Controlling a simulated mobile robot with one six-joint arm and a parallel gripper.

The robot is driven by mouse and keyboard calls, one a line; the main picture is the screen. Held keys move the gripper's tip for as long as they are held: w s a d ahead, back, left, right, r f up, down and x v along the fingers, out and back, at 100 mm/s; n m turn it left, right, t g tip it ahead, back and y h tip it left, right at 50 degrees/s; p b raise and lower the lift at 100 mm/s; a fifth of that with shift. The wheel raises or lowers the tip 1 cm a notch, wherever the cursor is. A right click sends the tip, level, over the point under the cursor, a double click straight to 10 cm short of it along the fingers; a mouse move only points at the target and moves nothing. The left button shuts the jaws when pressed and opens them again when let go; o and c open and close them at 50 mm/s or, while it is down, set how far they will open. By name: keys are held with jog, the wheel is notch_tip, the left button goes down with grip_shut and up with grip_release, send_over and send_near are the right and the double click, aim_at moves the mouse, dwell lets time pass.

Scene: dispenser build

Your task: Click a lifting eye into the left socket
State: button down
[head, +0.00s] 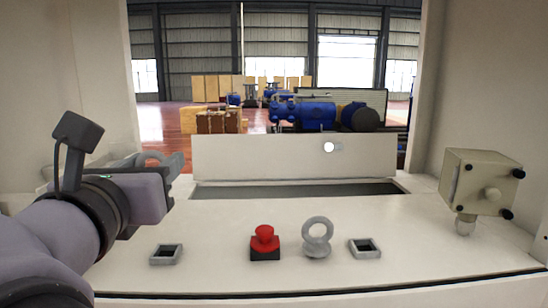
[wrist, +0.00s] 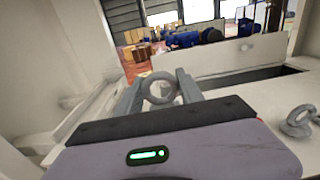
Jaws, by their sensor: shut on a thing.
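My gripper (wrist: 157,82) is shut on a grey lifting eye (wrist: 146,91), whose ring shows between the two fingers in the wrist view. In the head view my gripper (head: 172,163) is at the left, raised above the white worktop, and part of the held eye's ring (head: 147,156) shows behind it. The left socket (head: 166,254), a grey square frame with a dark opening, lies empty at the front left, nearer the camera than the gripper. The right socket (head: 365,248) is also empty. A second lifting eye (head: 318,250) stands upright just left of the right socket.
A red button on a black base (head: 265,243) stands between the left socket and the second eye. A beige box with knobs (head: 481,184) stands at the right. A low white panel (head: 290,158) rises behind a dark slot (head: 300,190). Side walls flank the white worktop (head: 215,222).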

notch_tip(320, 180, down, 9)
jog(key=b, duration=0.7)
jog(key=shift+d+f+b, duration=0.1)
jog(key=shift+b, duration=0.25)
jog(key=shift+f, duration=0.2)
jog(key=shift+f, duration=0.35)
dwell(0.9)
dwell(0.3)
jog(key=shift+c, duration=1)
grip_release()
